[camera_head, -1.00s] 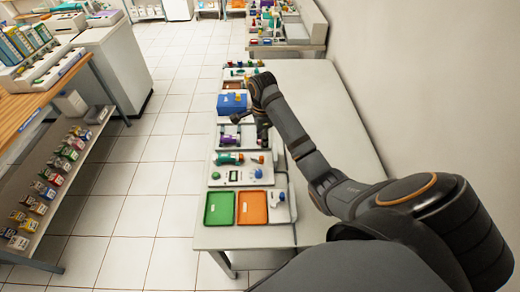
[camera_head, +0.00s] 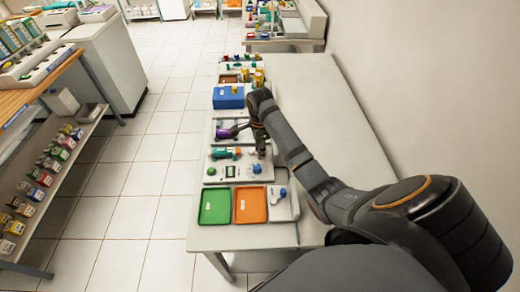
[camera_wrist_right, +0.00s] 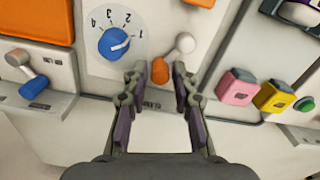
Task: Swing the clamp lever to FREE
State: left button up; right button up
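My right gripper (camera_wrist_right: 160,90) is open, with its fingertips just below a small lever (camera_wrist_right: 175,60) in the right wrist view. The lever has an orange end and a white ball end, and the orange end lies between the fingertips. I cannot tell whether the fingers touch it. A second lever (camera_wrist_right: 27,74), with a blue end and a pale end, stands on a plate at the left. I read no FREE marking, so I cannot tell which is the clamp lever. In the head view my right gripper (camera_head: 261,150) hangs over the panel. My left gripper is out of view.
A blue dial (camera_wrist_right: 113,43) marked 1 to 4 sits beside the near lever. A pink block (camera_wrist_right: 237,88) and a yellow block (camera_wrist_right: 273,96) are to the right. A green tray (camera_head: 215,206) and an orange tray (camera_head: 251,205) lie at the bench's near end. The bench's right side is clear.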

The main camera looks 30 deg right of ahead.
grip_shut()
jog(key=shift+d+r+n+p, duration=0.1)
jog(key=shift+r+n+p, duration=0.1)
jog(key=shift+n+p, duration=0.35)
jog(key=n+p, duration=0.2)
jog(key=p, duration=0.1)
jog(key=w+d+n+p, duration=0.1)
jog(key=n+p, duration=0.1)
jog(key=p, duration=0.1)
jog(key=shift+d+r, duration=0.1)
jog(key=shift+w+d+n+p, duration=0.2)
jog(key=shift+w+n+p, duration=0.1)
jog(key=shift+n+p, duration=0.7)
jog(key=n, duration=0.1)
jog(key=w+n+p, duration=0.1)
jog(key=shift+d+n, duration=0.15)
jog(key=shift+n, duration=0.2)
pick_arm(q)
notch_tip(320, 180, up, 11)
jog(key=p, duration=0.1)
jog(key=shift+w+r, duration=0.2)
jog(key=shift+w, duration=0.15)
pick_arm(e)
jog(key=shift+w+f+n, duration=0.15)
jog(key=shift+w+n, duration=0.2)
jog(key=shift+n, duration=0.7)
jog(key=shift+w+f+n, duration=0.1)
jog(key=shift+w+n, duration=0.2)
jog(key=shift+n, duration=0.75)
